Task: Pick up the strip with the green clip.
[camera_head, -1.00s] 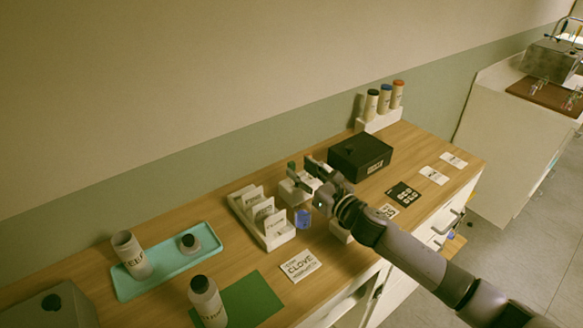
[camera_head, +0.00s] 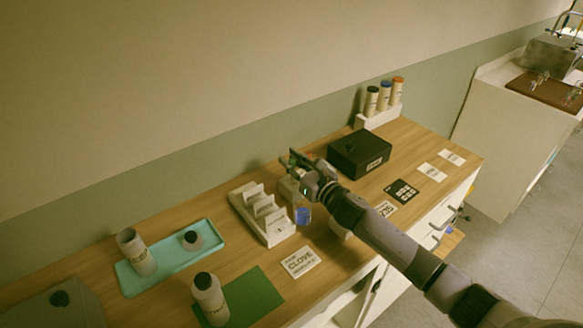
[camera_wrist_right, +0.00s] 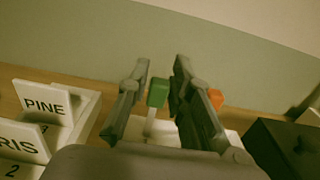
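The green clip (camera_wrist_right: 157,92) sits at the top of a thin pale strip (camera_wrist_right: 149,126), which stands upright in a white holder (camera_head: 291,191). In the right wrist view the clip is between the two fingers of my right gripper (camera_wrist_right: 160,78), close to the left finger, with a small gap on the right. My right gripper also shows in the head view (camera_head: 299,163), above the holder and hiding most of it. It looks open around the clip. My left gripper is not in view.
An orange clip (camera_wrist_right: 215,98) stands just right of the right finger. A white card rack (camera_head: 275,238) is left of the gripper; a black box (camera_head: 345,161) is right. A teal tray (camera_head: 214,258) lies farther left.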

